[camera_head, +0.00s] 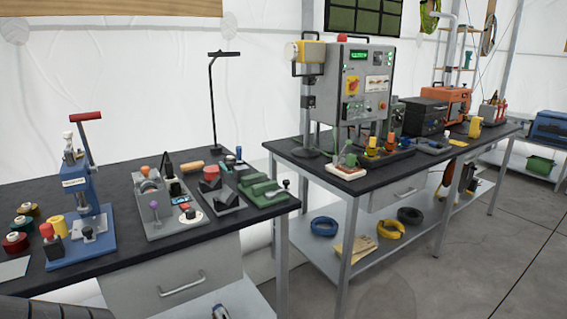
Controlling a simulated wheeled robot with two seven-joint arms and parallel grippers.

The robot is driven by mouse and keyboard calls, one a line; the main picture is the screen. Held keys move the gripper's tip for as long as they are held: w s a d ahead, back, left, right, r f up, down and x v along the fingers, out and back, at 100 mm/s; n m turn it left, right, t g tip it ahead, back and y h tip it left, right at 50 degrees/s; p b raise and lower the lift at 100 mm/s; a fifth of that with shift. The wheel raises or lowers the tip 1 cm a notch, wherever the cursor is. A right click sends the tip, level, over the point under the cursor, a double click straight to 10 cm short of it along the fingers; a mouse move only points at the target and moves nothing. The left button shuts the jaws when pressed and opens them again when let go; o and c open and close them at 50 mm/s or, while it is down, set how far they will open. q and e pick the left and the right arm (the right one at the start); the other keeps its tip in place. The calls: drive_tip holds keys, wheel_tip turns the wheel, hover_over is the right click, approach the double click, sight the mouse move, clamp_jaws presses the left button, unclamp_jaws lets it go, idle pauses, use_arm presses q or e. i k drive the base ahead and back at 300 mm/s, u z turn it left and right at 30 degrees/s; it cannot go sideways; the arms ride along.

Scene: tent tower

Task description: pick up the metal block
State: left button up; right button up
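I cannot single out the metal block for certain. On the left bench (130,262), a grey metal plate (157,225) holds several small parts, among them dark blocks and a purple-knobbed piece. A second grey plate (228,207) to its right bears black block-like parts (210,186), and a green stepped block (262,191) lies at the bench's right end. Neither of my grippers shows in the head view.
A blue lever press (88,205) stands at the left, beside small spools (15,243). A black lamp stand (213,110) rises behind the plates. The right bench (300,157) carries a large grey machine (362,80). Open floor (450,270) lies at the right.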

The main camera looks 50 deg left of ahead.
sight(243, 170)
drive_tip(key=i, duration=1.8)
drive_tip(key=u, duration=1.9)
